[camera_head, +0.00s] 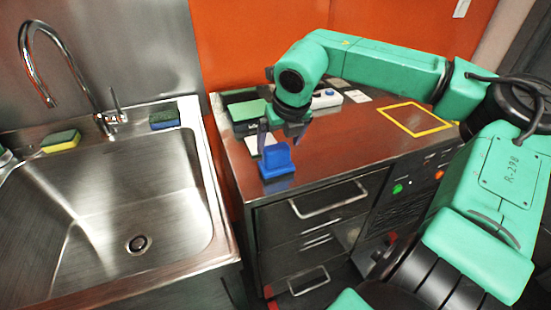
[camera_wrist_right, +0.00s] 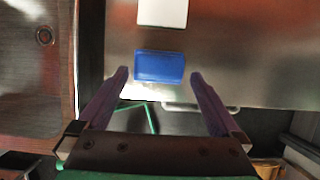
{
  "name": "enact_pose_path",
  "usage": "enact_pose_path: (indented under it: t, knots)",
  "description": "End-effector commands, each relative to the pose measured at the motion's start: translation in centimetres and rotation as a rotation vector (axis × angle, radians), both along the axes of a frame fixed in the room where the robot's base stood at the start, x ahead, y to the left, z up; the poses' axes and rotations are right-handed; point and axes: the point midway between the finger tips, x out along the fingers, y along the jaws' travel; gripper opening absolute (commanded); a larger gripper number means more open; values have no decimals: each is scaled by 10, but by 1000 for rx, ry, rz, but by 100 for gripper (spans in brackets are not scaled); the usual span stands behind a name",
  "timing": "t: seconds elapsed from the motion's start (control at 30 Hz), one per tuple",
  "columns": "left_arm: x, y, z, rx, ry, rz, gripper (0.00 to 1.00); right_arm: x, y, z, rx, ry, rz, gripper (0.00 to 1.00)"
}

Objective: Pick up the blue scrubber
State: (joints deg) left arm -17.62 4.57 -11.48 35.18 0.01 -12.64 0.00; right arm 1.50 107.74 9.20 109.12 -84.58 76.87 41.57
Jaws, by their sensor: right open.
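The blue scrubber (camera_head: 277,160) stands on the brown countertop near its front left corner, with a flat base and a raised upper part. In the right wrist view the scrubber (camera_wrist_right: 159,66) shows as a blue rectangle between and just beyond the fingertips. My right gripper (camera_head: 276,138) is open and points down above and close to the scrubber. Its two purplish fingers (camera_wrist_right: 160,74) spread wider than the scrubber, and nothing is held between them. Whether a finger touches the scrubber cannot be told. My left gripper is not in view.
A white card (camera_wrist_right: 162,12) lies just behind the scrubber. A green-topped item (camera_head: 247,110) and a white device with a blue button (camera_head: 326,98) are further back. A yellow-outlined square (camera_head: 414,119) is bare. The steel sink (camera_head: 130,215), left, has two sponges on its rim.

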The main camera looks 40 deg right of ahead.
Motion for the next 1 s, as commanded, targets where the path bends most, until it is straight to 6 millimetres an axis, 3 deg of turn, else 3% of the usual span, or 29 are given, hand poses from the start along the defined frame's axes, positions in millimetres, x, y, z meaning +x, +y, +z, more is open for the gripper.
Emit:
enact_pose_path:
  t: [0.2, 0.33, 0.57, 0.6, 0.7, 0.8, 1.0]
  knots:
    - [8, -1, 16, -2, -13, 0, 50, 11, -4, -29, 1, 7, 1, 100]
    - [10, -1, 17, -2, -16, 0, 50, 18, -7, -50, 0, 5, 1, 100]
    - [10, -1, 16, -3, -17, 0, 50, 20, -7, -54, 1, 0, 2, 100]
    - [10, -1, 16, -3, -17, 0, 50, 20, -7, -54, 1, 0, 2, 96]
    - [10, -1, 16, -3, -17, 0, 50, 20, -7, -54, 1, 0, 2, 58]
    - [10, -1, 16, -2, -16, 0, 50, 20, -7, -53, 2, -1, 2, 26]
    - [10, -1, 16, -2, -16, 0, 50, 20, -7, -53, 2, -1, 2, 26]
